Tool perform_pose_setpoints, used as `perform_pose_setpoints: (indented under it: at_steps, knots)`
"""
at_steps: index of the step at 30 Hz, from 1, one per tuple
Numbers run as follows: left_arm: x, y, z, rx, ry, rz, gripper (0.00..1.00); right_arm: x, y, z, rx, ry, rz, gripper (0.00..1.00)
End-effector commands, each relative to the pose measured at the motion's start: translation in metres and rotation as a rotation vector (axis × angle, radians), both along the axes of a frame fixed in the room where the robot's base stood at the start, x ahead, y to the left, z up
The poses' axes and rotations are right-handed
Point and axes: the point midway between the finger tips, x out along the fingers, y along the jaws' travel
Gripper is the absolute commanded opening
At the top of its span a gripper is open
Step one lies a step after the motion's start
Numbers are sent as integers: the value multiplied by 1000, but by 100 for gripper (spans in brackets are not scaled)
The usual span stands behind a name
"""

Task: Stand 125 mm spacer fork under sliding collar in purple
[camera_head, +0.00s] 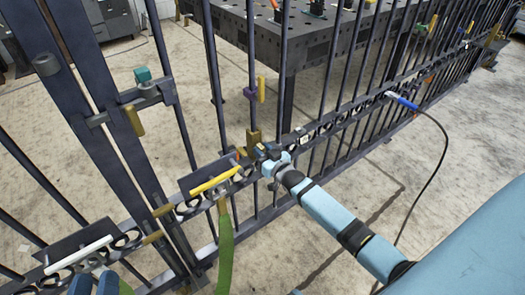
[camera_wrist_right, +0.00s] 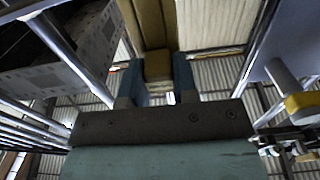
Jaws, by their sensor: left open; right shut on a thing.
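The purple sliding collar (camera_head: 250,93) is on an upright bar of the gate, with a yellow tab (camera_head: 261,88) beside it. My right gripper (camera_head: 268,155) is shut on a brown, block-like piece, likely the spacer fork (camera_head: 253,140), at the same bar lower down. A stretch of bare bar shows between it and the collar. The right wrist view shows the fork (camera_wrist_right: 158,65) between the fingers (camera_wrist_right: 158,85); whether it straddles the bar cannot be told. My left gripper (camera_head: 94,285) is open and empty at the bottom left, partly cut off.
A green strap (camera_head: 225,250) hangs below. A latch with a teal knob (camera_head: 142,75) is at left. A blue-handled cable (camera_head: 402,101) is at right.

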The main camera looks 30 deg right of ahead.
Motion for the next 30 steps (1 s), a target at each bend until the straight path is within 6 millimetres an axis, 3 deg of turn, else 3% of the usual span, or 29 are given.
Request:
perform_pose_setpoints:
  at_steps: [30]
  knots:
    - [-1, 1, 1, 11, 2, -5, 43, 5, -1, -1, 1, -7, -2, 0]
